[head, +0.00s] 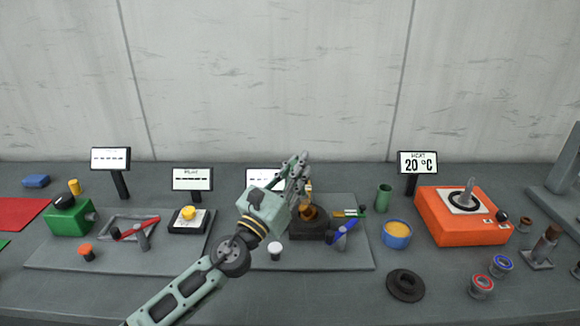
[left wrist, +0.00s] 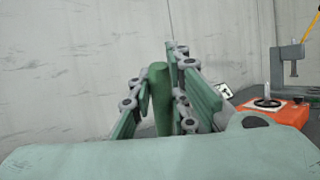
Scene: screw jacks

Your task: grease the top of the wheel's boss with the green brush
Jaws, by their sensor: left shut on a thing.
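My left gripper (head: 303,165) is raised above the middle of the bench, over a dark block (head: 308,230) with a bronze-coloured round part (head: 308,213) in it. In the left wrist view, the gripper is shut on an upright green cylinder (left wrist: 160,95), which looks like the green brush's handle. The brush's bristle end cannot be made out clearly. I cannot tell which round part has the wheel's boss. A blue pot (head: 396,236) holds yellow-orange grease-like stuff. My right gripper is not in view.
A green cup (head: 383,198) stands behind the blue pot. An orange heater box (head: 462,222) stands at the right, with a sign reading 20 °C (head: 417,162). A blue-handled tool (head: 342,233) lies beside the dark block.

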